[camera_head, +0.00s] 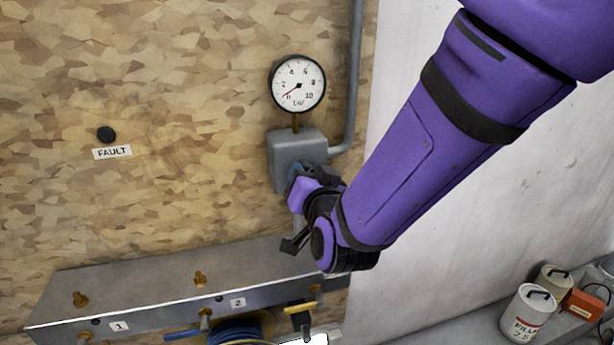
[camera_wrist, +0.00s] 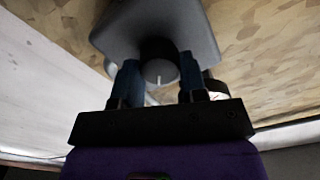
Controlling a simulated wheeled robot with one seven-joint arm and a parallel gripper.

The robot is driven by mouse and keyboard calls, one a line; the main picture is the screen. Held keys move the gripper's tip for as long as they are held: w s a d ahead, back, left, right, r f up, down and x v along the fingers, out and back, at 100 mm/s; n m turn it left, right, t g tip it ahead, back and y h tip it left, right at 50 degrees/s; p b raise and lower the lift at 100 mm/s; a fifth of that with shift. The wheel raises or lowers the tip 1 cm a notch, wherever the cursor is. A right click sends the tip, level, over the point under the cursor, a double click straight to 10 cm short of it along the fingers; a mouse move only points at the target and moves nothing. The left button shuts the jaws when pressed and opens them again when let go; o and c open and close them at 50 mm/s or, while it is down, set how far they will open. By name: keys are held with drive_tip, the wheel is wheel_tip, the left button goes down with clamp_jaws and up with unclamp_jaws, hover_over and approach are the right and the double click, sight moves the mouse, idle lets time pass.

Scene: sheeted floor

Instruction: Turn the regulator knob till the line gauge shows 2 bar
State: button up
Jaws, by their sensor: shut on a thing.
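My gripper (camera_head: 302,178) is at the front of the regulator. In the wrist view the dark regulator knob (camera_wrist: 159,68), with a pale mark at its lower edge, sits between my two blue fingers, which are shut on it. In the head view my gripper mostly hides the knob.
A grey pipe (camera_head: 353,80) runs down to the regulator's right side. A metal manifold (camera_head: 150,285) with brass fittings, a blue hose (camera_head: 235,333) and labels 1 and 2 lies below. A FAULT label (camera_head: 112,152) is at left. Cans (camera_head: 528,312) stand at lower right.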

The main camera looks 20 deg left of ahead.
drive_tip(key=shift+d+m, duration=0.1)
drive_tip(key=shift+m, duration=3.5)
drive_tip(key=shift+f, duration=0.1)
drive_tip(key=o, duration=0.9)
drive_tip(key=v, duration=1)
drive_tip(key=shift+s+d, duration=0.15)
drive_tip(key=shift+s, duration=0.15)
